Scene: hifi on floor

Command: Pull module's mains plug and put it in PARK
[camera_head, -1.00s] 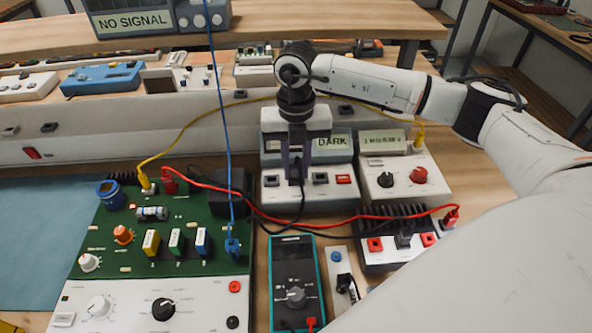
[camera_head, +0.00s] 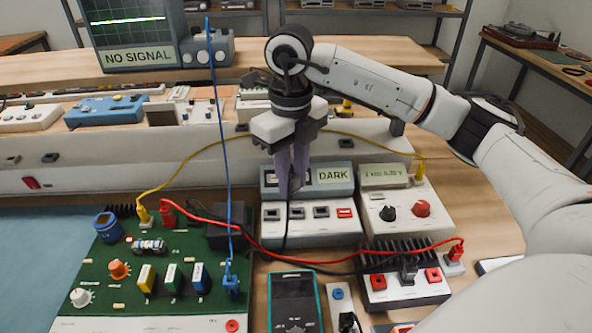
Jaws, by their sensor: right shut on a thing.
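My right gripper (camera_head: 290,188) points down in front of the unit with the DARK display (camera_head: 334,175). It is shut on the mains plug, which its fingers mostly hide. A dark cord (camera_head: 286,232) hangs from below the fingertips towards the green module board (camera_head: 185,262). The fingertips are a little above the white socket strip (camera_head: 310,232), which has several dark sockets and a red switch (camera_head: 344,212). I cannot read a PARK label. My left gripper is not in view.
A white box with black and red knobs (camera_head: 422,208) stands right of the strip. A finned black unit (camera_head: 400,265) and a meter (camera_head: 295,300) are in front. Blue (camera_head: 229,150), yellow (camera_head: 200,150) and red (camera_head: 320,262) leads cross the area around the gripper.

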